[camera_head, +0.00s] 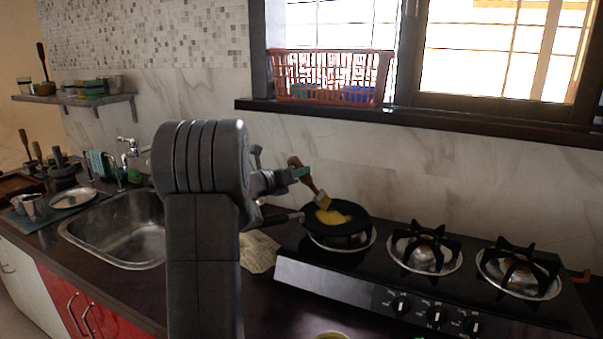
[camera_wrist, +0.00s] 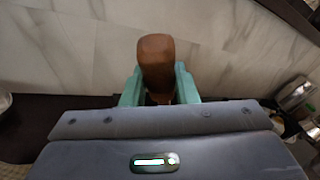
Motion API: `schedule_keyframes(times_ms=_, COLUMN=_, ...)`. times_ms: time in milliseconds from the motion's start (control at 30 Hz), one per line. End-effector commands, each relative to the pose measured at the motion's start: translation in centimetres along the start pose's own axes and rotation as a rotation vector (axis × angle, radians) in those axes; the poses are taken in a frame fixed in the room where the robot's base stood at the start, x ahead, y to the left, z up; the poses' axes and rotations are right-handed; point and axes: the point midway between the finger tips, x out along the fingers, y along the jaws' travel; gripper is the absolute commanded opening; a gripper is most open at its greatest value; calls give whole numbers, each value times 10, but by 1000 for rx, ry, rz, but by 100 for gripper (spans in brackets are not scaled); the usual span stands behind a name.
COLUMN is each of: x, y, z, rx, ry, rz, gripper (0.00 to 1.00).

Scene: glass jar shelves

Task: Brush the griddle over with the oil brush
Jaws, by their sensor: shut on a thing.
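The oil brush (camera_head: 319,197) has a brown wooden handle and pale yellowish bristles. My gripper (camera_head: 299,171) is shut on its handle, and the brush slants down to the right with its bristles over the griddle. In the wrist view, the brown handle of the brush (camera_wrist: 156,62) stands between the green fingers of my gripper (camera_wrist: 158,88). The griddle (camera_head: 352,229) is a round black pan on the left burner of the stove. A yellow patch (camera_head: 333,217) covers part of its inside, by the bristles. I cannot tell whether the bristles touch the surface.
The black stove (camera_head: 340,284) has two bare burners to the right of the griddle. A steel sink (camera_head: 118,230) lies to the left, partly behind my arm. A cloth (camera_head: 259,252) lies left of the stove. An orange basket (camera_head: 330,78) stands on the window sill.

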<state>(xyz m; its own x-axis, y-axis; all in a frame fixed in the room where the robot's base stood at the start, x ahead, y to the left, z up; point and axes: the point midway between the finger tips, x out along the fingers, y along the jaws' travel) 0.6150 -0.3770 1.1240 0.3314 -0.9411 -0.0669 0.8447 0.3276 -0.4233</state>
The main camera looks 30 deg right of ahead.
Motion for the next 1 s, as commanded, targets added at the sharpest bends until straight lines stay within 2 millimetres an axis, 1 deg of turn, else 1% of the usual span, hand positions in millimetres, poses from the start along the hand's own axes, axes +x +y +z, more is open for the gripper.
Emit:
schedule_keyframes(times_ms=33, x=-1, y=4, z=4, rx=0, ry=0, rz=1, gripper=0)
schedule_keyframes(times_ms=133, x=-1, y=9, z=5, rx=0, ry=0, rz=1, gripper=0)
schedule_keyframes(times_ms=467, x=0, y=9, z=4, rx=1, ry=1, rz=0, gripper=0)
schedule_keyframes(times_ms=567, x=3, y=8, z=3, rx=1, ry=1, rz=-1, gripper=0)
schedule_keyframes(times_ms=900, x=28, y=-3, z=-1, rx=1, ry=1, rz=0, gripper=0)
schedule_keyframes(times_ms=1000, x=30, y=-4, z=0, rx=1, ry=1, rz=1, gripper=0)
